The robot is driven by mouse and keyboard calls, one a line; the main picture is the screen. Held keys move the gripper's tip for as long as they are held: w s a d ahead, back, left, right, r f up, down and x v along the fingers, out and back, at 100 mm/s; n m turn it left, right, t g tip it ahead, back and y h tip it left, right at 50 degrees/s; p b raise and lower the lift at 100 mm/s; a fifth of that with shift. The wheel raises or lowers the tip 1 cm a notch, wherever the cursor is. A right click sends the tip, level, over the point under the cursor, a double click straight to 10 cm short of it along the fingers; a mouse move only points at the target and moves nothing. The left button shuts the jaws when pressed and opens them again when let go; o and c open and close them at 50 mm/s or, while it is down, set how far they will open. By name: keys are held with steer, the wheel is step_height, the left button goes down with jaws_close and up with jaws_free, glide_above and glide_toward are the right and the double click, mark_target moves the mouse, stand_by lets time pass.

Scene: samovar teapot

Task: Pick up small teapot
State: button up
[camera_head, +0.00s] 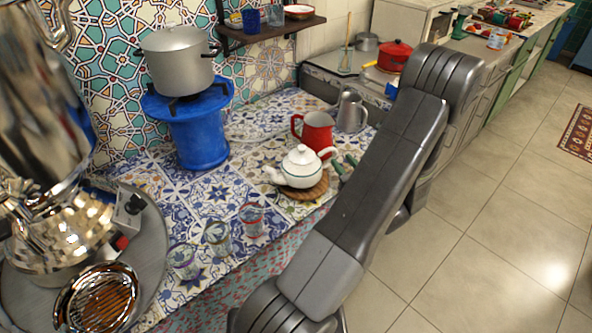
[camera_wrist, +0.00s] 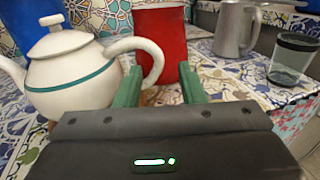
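The small teapot (camera_head: 302,167) is white with a green band, a lid and a curved handle. My gripper (camera_wrist: 160,68) has two green fingers spread apart at the handle side. The handle's outer curve shows between the fingers in that view; I cannot tell if they touch it. In the head view my gripper (camera_head: 343,163) is just right of the teapot, partly hidden by my arm.
A red mug (camera_head: 316,131) stands close behind the teapot, with a grey metal pitcher (camera_head: 351,112) beyond it. Several small glasses (camera_head: 218,236) stand at the front. A blue stove (camera_head: 200,132) bears a grey pot (camera_head: 178,60). A large samovar (camera_head: 60,235) is at left.

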mark_target(336, 156)
steer(key=p+x, duration=0.1)
steer(key=x, duration=0.4)
steer(key=shift+a+f, duration=0.1)
steer(key=shift+a, duration=0.1)
steer(key=shift+s, duration=0.1)
jaws_close()
